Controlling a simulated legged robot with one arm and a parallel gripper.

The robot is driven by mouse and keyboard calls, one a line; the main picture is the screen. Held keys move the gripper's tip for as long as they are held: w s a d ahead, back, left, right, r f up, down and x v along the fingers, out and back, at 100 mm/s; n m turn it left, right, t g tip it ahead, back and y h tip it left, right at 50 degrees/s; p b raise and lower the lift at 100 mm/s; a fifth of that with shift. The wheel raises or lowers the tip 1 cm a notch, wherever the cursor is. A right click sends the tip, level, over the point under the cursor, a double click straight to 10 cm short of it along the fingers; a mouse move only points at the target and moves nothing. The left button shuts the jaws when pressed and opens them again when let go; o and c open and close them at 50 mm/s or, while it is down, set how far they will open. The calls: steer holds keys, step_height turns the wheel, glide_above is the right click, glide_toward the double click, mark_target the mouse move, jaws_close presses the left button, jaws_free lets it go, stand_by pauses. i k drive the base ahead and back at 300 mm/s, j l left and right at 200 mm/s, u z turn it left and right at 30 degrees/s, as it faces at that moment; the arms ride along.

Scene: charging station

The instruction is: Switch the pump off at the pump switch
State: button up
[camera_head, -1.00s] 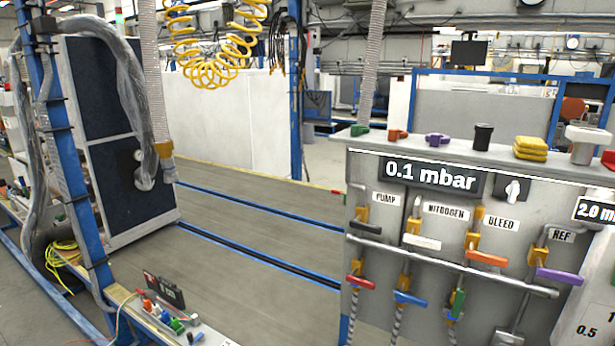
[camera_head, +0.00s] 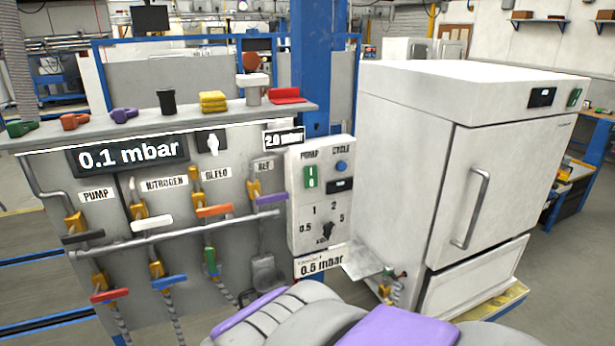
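The pump switch (camera_head: 311,177) is a small green rocker marked I and 0. It sits under the PUMP label at the upper left of a white control box (camera_head: 297,212). Which side of the rocker is pressed is too small to tell. Beside it on the box are a blue CYCLE button (camera_head: 341,166) and a small dark display (camera_head: 339,186). A black rotary knob (camera_head: 326,230) with a numbered scale is below. Grey and purple parts of my own body show at the bottom edge. My gripper's fingers are not visible.
A valve panel (camera_head: 235,190) with coloured handles and a 0.1 mbar display (camera_head: 128,154) stands left of the box. A white oven-like cabinet (camera_head: 480,180) stands close on the right. A small shelf (camera_head: 366,268) juts out between box and cabinet. Floor is open at far right.

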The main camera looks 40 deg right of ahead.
mark_target(310, 179)
steer(key=z, duration=1.25)
